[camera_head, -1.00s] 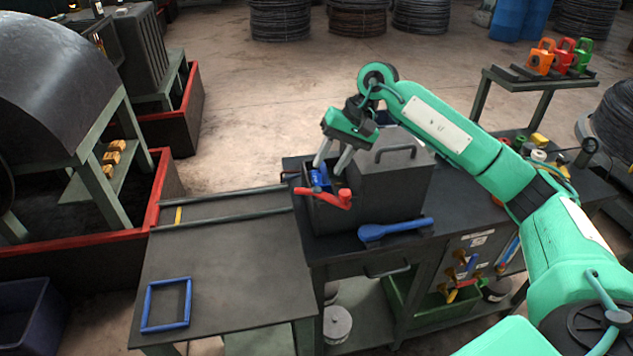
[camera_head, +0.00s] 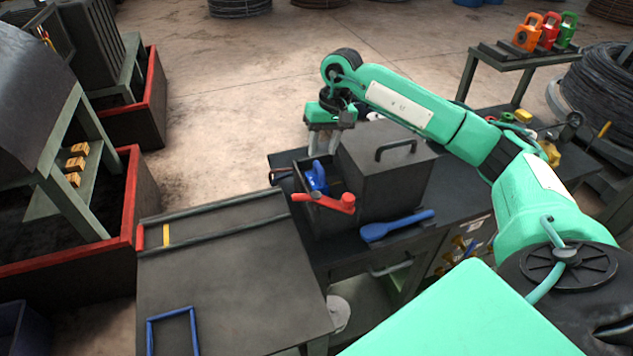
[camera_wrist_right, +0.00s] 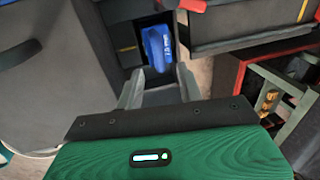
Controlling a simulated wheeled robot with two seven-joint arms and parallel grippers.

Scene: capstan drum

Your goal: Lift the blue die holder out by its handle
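The blue die holder (camera_head: 317,178) sits in the open box (camera_head: 322,222) beside the grey lidded housing (camera_head: 385,172). In the right wrist view the blue holder (camera_wrist_right: 157,47) shows beyond and between my fingers. My right gripper (camera_head: 324,145) points down just behind the holder in the head view. Its two fingers are apart, with nothing between the tips (camera_wrist_right: 160,88). I see no contact with the holder, and its lower part is hidden in the box. My left gripper is not in view.
A red lever (camera_head: 335,201) crosses the front of the box. A blue long-handled tool (camera_head: 397,226) lies on the bench to the right. A table (camera_head: 215,265) with a blue frame (camera_head: 172,318) and a yellow strip (camera_head: 166,235) stands at left, mostly clear.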

